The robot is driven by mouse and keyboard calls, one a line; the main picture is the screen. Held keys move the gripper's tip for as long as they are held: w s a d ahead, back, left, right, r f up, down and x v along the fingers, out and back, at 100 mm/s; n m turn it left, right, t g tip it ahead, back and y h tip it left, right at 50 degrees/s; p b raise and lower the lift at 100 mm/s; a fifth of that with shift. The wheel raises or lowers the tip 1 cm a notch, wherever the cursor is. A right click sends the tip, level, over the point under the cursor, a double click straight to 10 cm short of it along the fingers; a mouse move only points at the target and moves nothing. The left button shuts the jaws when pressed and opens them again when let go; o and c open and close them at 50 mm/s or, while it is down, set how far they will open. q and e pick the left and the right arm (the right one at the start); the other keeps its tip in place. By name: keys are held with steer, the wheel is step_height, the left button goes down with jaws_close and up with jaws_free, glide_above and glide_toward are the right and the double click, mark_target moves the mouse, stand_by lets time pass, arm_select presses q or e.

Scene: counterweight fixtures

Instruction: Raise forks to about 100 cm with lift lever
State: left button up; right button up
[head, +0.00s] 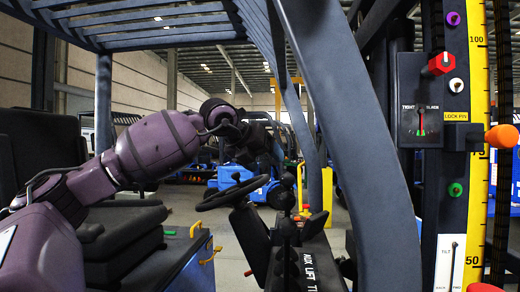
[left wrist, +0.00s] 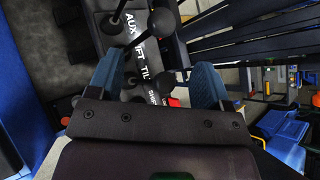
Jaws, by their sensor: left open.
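The lever panel (head: 318,272) stands in the forklift cab, labelled AUX, LIFT and a partly cut-off TILT. Several black ball-topped levers (head: 285,228) rise from it. In the left wrist view the LIFT label (left wrist: 146,47) lies between my fingers, with black knobs (left wrist: 163,20) around it; which knob belongs to LIFT is unclear. My left gripper (left wrist: 158,68) is open above the panel, its blue fingers apart. In the head view it is a dark shape (head: 268,140) above the levers. The yellow height scale (head: 476,90) reads 50 to 100. The forks are not visible.
A steering wheel (head: 231,194) stands left of the levers. A thick blue-grey post (head: 345,120) rises right of them. An orange handle (head: 503,136) sticks out beside the LOCK PIN label, and a red knob (head: 438,65) sits on the gauge box. Black seat (head: 115,240) at left.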

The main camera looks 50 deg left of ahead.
mark_target(284, 176)
arm_select(q)
steer(key=p+x, duration=0.2)
steer(key=x, duration=0.1)
steer(key=shift+w+d, duration=0.15)
steer(key=shift+w, duration=0.15)
steer(key=x, duration=0.5)
steer(key=shift+s+f+p, duration=0.1)
steer(key=shift+s+p, duration=0.05)
steer(key=shift+p, duration=0.25)
steer(key=shift+w+f, duration=0.25)
steer(key=shift+w, duration=0.2)
steer(key=c, duration=0.8)
arm_select(e)
step_height(284, 176, up, 4)
steer(key=shift+w+r, duration=0.1)
steer(key=shift+s+f, duration=0.25)
steer(key=shift+s, duration=0.05)
